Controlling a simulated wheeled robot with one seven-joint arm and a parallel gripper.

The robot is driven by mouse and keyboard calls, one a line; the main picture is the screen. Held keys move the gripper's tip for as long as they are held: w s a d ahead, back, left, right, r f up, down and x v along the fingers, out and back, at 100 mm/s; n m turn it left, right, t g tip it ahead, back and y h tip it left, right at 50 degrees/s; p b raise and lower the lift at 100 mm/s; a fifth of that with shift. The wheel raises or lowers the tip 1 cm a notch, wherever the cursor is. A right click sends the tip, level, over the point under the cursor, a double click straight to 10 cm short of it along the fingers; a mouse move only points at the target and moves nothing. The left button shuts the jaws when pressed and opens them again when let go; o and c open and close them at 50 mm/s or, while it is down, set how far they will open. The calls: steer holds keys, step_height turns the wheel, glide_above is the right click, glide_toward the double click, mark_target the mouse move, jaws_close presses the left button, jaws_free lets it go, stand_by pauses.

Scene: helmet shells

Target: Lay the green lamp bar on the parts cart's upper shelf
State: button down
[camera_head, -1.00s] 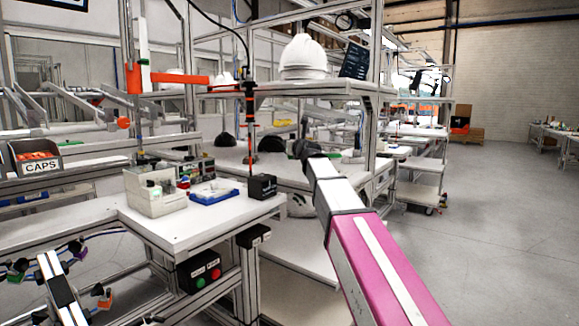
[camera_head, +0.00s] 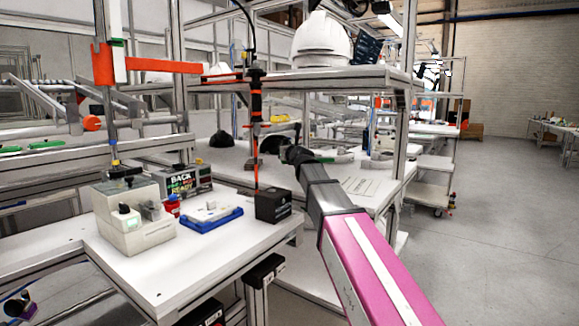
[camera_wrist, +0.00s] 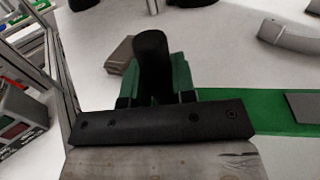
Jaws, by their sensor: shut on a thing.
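My gripper (camera_head: 296,153) is shut at the end of my arm, in front of the white workbench in the head view. A thin green bar (camera_head: 340,158) shows at the jaws and points right. In the wrist view, a green piece (camera_wrist: 181,75) shows at my gripper, partly hidden by a dark rounded part. A green strip (camera_wrist: 268,115) with a grey rectangle runs to the right edge of the wrist view. A wheeled white cart with an upper shelf (camera_head: 436,162) and a lower shelf stands at right, well beyond my gripper.
A near table (camera_head: 165,285) holds a beige device (camera_head: 135,220), a blue tray (camera_head: 212,220) and a black box (camera_head: 273,205). A white helmet (camera_head: 321,42) sits on a raised shelf with upright posts. The floor (camera_head: 500,235) at right is clear.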

steer(key=shift+f, duration=2.8)
steer(key=c, duration=0.9)
jaws_free()
steer(key=shift+c, duration=0.2)
steer(key=v, duration=1.2)
